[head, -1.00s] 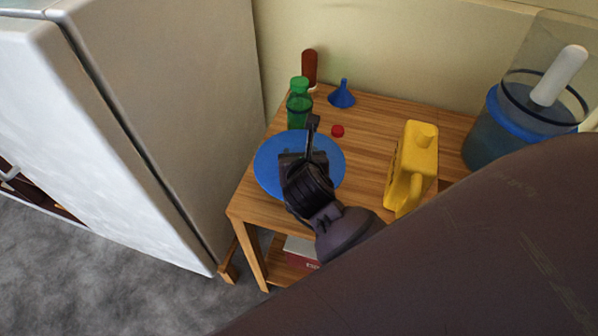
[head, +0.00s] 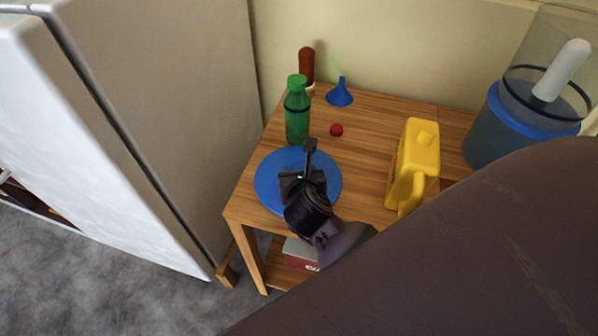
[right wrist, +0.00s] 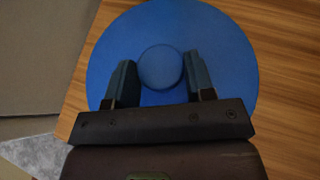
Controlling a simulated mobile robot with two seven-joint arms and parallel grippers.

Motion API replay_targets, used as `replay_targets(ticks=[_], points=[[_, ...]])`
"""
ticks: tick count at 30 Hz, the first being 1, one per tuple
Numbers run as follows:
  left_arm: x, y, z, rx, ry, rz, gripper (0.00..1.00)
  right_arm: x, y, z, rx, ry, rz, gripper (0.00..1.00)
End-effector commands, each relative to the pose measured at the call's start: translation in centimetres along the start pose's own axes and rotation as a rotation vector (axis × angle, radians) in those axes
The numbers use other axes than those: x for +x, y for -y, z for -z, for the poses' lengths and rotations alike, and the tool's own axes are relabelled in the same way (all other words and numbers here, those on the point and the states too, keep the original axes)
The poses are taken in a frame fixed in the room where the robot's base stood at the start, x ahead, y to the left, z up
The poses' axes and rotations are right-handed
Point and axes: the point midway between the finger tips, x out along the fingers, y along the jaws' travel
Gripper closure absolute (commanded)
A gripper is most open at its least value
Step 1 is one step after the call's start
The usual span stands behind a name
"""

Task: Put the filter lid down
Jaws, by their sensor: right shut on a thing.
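The filter lid is a flat blue disc (head: 266,185) with a round blue knob (right wrist: 160,67) at its middle. It is level, over the near left part of the wooden table. I cannot tell whether it touches the tabletop or hangs just above it. My right gripper (head: 304,177) is above the lid, shut on its knob. In the right wrist view the two fingers stand on either side of the knob, and the disc (right wrist: 110,50) spreads out beyond them. The gripper hides part of the lid in the head view. My left gripper is not in view.
The table (head: 365,130) also bears a green bottle (head: 297,115) behind the lid, a red cap (head: 336,130), a blue funnel (head: 340,93), a brown-red object (head: 307,65) and a yellow jug (head: 414,165). A clear-and-blue container (head: 490,130) stands right. A fridge (head: 150,130) stands left.

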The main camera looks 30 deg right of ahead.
Motion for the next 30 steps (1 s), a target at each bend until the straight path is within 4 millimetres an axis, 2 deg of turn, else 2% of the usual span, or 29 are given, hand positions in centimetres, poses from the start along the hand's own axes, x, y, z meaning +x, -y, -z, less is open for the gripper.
replay_targets(ticks=[1,6,17,20,30], points=[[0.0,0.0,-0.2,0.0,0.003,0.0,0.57,0.1,0.0,0.1,0.0,-0.001,0.0,0.48],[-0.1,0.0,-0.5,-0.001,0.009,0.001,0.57,0.0,0.0,0.1,0.0,-0.001,0.0,0.25],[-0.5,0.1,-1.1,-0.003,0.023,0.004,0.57,-0.4,0.0,-0.2,0.001,-0.001,0.0,0.25],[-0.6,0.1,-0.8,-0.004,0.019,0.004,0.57,-1.6,0.0,-0.2,0.001,-0.001,-0.001,0.25],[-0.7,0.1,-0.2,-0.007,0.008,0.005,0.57,-8.1,0.0,-0.2,0.003,-0.001,0.0,0.25]])
